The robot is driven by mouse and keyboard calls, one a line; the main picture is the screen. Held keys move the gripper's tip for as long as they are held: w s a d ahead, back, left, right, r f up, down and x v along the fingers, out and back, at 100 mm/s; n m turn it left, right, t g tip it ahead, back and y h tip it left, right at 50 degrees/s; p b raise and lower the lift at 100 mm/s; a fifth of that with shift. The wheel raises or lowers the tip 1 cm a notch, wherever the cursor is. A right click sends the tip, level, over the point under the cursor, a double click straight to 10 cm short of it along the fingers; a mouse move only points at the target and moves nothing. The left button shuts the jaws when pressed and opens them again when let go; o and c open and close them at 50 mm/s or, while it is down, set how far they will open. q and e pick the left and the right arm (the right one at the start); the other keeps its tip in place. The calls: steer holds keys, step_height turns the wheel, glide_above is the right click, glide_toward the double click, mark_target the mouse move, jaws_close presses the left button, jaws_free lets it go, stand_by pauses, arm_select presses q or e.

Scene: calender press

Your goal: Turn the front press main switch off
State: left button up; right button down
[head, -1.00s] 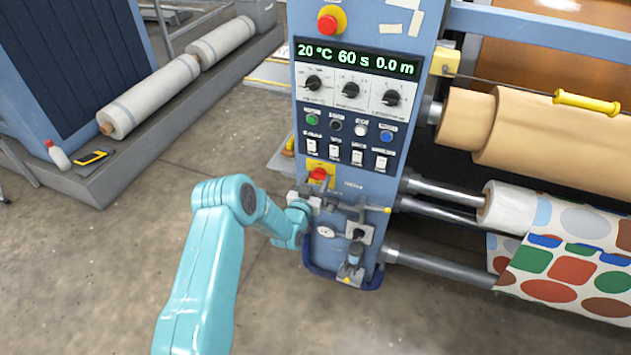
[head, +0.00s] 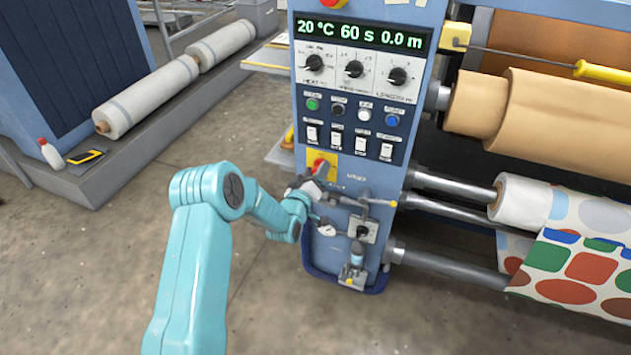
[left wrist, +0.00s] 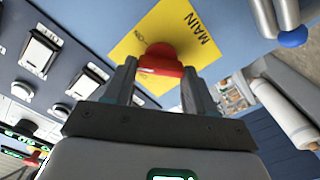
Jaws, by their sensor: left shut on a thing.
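The main switch is a red rotary knob (left wrist: 162,62) on a yellow plate (left wrist: 190,20) marked MAIN in the left wrist view. In the head view the yellow plate (head: 331,161) sits low on the blue press column (head: 350,185), below the row of white rocker switches. My left gripper (left wrist: 163,75) is shut on the red knob, one finger on each side of it. In the head view my left gripper (head: 312,180) reaches the plate from the lower left and partly covers the knob. The knob's exact angle is hard to tell. My right gripper is not in view.
The lit display (head: 360,33) reads 20 °C, 60 s, 0.0 m. Below it are three black dials, coloured buttons and white rocker switches (head: 335,141). A lever and valve (head: 363,229) sit just below the main switch. Rolls (head: 540,115) stand to the right.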

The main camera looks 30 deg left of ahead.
arm_select(q)
steer(key=n+b, duration=0.4)
steer(key=b, duration=0.1)
steer(key=f+n+b, duration=0.1)
steer(key=n+b, duration=0.1)
steer(key=n, duration=0.1)
steer(key=shift+b, duration=0.4)
steer(key=shift+r+n+b, duration=0.1)
steer(key=shift+n+b, duration=0.6)
steer(key=shift+r+n+b, duration=0.1)
steer(key=shift+n+b, duration=0.7)
steer(key=shift+n, duration=0.2)
steer(key=o, duration=1)
steer(key=shift+r, duration=0.1)
steer(key=shift+o, duration=0.2)
steer(key=shift+s, duration=0.1)
steer(key=p+v, duration=0.1)
steer(key=v, duration=1.5)
steer(key=shift+p, duration=0.35)
